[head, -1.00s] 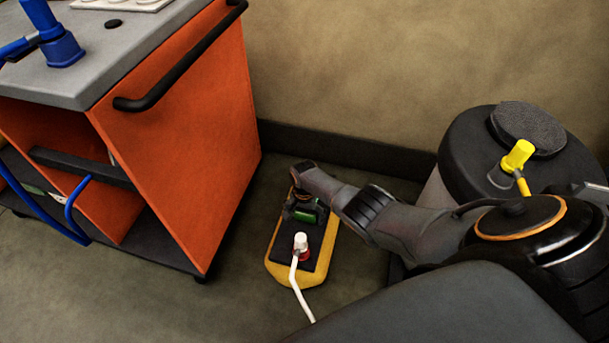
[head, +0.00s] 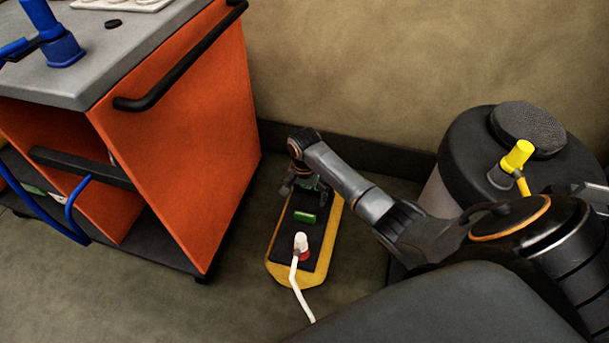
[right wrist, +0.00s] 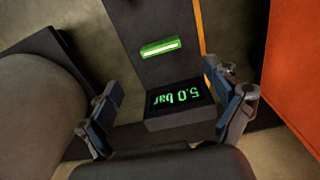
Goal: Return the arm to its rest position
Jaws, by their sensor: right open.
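My right gripper (head: 294,184) is open and empty over the far end of a yellow-edged black floor unit (head: 276,269). Its two fingers spread wide in the right wrist view (right wrist: 168,116), with nothing between them in contact. That view shows the unit's display (right wrist: 180,98), reading 5.0 bar upside down, and a lit green bar (right wrist: 161,48). My right arm reaches from the right side of the head view, bent at a joint near the wall. It partly hides the unit's far end. My left gripper is out of view.
An orange cart (head: 190,150) with a grey top and black handle stands left of the unit. A black-topped drum (head: 465,150) with a yellow-handled fitting (head: 517,155) stands right. A white plug (head: 300,243) and cable come off the unit. The wall is close behind.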

